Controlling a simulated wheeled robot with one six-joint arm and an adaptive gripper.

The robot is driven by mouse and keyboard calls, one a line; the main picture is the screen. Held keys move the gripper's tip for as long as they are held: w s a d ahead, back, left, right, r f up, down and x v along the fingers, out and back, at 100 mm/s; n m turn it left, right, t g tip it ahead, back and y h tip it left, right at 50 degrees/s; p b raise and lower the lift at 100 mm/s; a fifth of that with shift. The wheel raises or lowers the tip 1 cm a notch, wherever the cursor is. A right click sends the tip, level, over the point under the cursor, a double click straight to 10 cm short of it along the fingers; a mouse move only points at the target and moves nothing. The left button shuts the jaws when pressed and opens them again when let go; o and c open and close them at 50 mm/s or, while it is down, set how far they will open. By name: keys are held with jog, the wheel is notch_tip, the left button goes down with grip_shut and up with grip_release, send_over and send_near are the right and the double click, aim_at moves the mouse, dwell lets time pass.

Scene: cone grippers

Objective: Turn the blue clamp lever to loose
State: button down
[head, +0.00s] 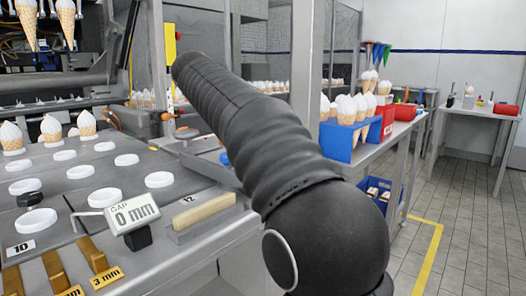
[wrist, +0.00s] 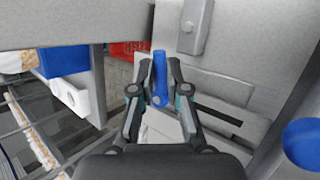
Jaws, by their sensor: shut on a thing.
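The blue clamp lever (wrist: 159,92) shows in the middle of the wrist view, its long side running up the picture and its rounded end toward me. My gripper (wrist: 159,68) has one dark finger on each side of the lever and is shut on it. Behind the lever are grey metal parts. In the head view my dark arm crosses the middle and hides my gripper; I cannot make out the lever there. Whether the clamp is tight or loose cannot be told.
A round blue knob (wrist: 306,143) is at the right of the wrist view. In the head view, a gap display (head: 133,213) reads 0 mm, near brass gauge pieces (head: 92,255). A blue cone rack (head: 345,142) stands right of my arm. The tiled floor at right is open.

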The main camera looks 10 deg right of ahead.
jog(key=c, duration=1.2)
grip_release()
